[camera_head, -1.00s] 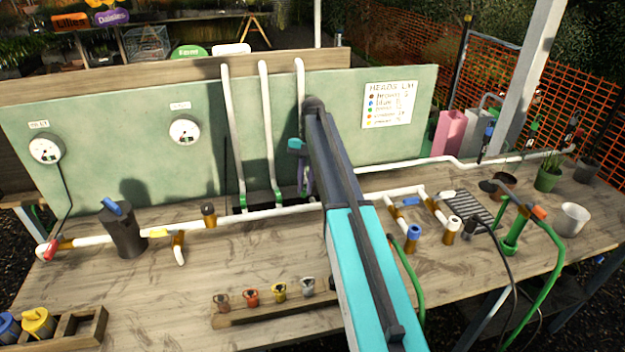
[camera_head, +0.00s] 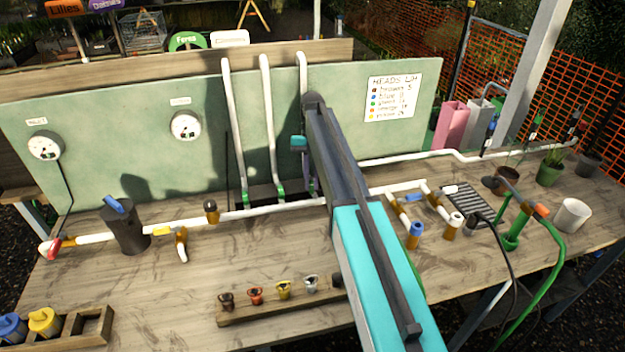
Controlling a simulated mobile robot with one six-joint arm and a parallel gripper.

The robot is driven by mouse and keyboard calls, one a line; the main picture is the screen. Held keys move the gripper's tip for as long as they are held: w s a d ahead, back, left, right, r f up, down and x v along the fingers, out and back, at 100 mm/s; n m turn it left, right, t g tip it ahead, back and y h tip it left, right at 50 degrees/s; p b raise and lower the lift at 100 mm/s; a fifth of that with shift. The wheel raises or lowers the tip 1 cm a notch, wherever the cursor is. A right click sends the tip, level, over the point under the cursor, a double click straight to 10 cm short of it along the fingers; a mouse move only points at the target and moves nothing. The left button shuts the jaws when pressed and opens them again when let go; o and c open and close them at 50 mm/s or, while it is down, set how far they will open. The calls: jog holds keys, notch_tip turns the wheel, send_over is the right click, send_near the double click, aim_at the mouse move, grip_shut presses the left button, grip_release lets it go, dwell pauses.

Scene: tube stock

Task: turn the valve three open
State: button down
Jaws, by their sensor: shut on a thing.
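Three white upright pipes come down the green panel, and the first two end in green valve fittings (camera_head: 245,197) (camera_head: 279,191) at a dark base. The third pipe (camera_head: 302,72), on the right, runs down behind my arm, so its valve, valve three, is hidden. My gripper (camera_head: 309,186) points down at the foot of this third pipe, largely covered by my own arm link. It is shut on what appears to be valve three's handle. The handle's angle cannot be seen.
A white pipe (camera_head: 235,213) runs along the bench with a red-handled valve (camera_head: 54,244) and a dark canister (camera_head: 126,230) at left. A rack of small coloured heads (camera_head: 283,291) stands in front.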

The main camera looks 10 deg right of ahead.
aim_at(313, 187)
jog(key=shift+w+d, duration=0.1)
jog(key=shift+d, duration=0.2)
jog(key=c, duration=1.7)
grip_release()
jog(key=shift+a+f, duration=0.1)
jog(key=shift+a, duration=0.2)
jog(key=shift+r, duration=0.2)
notch_tip(313, 187, up, 4)
jog(key=p, duration=0.3)
jog(key=shift+f+p, duration=0.25)
jog(key=shift+p, duration=0.05)
jog(key=shift+s+f, duration=0.1)
jog(key=shift+s, duration=0.8)
jog(key=shift+s+d+r+p, duration=0.2)
jog(key=shift+s+p, duration=0.15)
jog(key=shift+s, duration=2.05)
jog(key=shift+s+d+r+p, duration=0.1)
jog(key=shift+s+r+p, duration=0.2)
jog(key=shift+s, duration=2.1)
jog(key=shift+s+d+r+p, duration=0.15)
jog(key=shift+s+p, duration=0.25)
jog(key=shift+s, duration=2)
